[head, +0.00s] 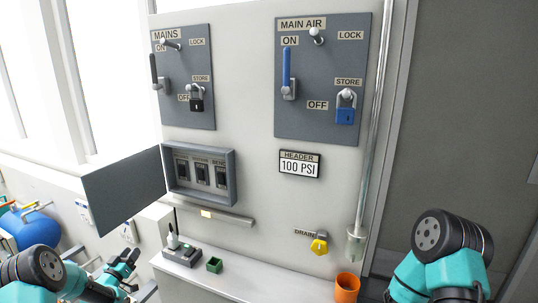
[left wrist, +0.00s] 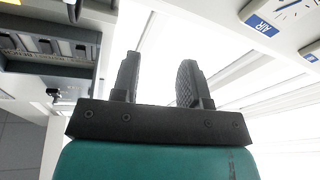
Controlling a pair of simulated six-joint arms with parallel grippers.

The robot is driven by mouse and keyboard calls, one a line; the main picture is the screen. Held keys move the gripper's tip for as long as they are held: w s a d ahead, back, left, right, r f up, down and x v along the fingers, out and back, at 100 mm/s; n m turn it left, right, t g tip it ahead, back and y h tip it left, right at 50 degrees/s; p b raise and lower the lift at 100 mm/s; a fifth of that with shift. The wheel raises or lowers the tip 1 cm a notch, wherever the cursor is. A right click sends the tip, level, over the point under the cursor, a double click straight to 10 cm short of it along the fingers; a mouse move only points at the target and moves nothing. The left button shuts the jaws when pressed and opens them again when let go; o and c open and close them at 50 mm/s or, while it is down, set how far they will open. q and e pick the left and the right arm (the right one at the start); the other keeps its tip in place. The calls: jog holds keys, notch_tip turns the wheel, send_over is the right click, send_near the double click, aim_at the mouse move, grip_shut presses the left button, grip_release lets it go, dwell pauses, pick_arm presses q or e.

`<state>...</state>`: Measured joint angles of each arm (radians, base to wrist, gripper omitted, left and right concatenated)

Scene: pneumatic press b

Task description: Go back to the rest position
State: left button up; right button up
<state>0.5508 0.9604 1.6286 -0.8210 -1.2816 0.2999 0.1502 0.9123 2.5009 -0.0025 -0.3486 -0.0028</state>
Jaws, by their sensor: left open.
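My left gripper (head: 126,268) is at the lower left of the head view, in front of the wall and left of the small ledge. In the left wrist view its two dark fingers (left wrist: 160,80) stand apart with nothing between them. My right arm shows at the lower right of the head view, but its gripper is out of the picture.
The MAINS panel (head: 184,110) and MAIN AIR panel (head: 330,60) are on the wall, with a breaker box (head: 228,165), its door swung open left. A yellow drain valve (head: 319,246), orange cup (head: 347,288) and green box (head: 214,265) are lower down. A blue tank (head: 30,228) stands left.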

pick_arm(q)
jog(key=s+d+f+n+g+y, duration=0.2)
jog(key=s+d+f+g, duration=0.8)
jog(key=s+d+f, duration=0.7)
jog(key=s+d+g+h, duration=0.1)
jog(key=s+d+g, duration=0.3)
jog(key=s+d, duration=0.3)
jog(key=s+d+m+g+h, duration=0.1)
jog(key=s+d+g, duration=0.3)
jog(key=s, duration=1.1)
jog(key=d+f, duration=0.1)
jog(key=d, duration=0.2)
jog(key=shift+d+g, duration=0.4)
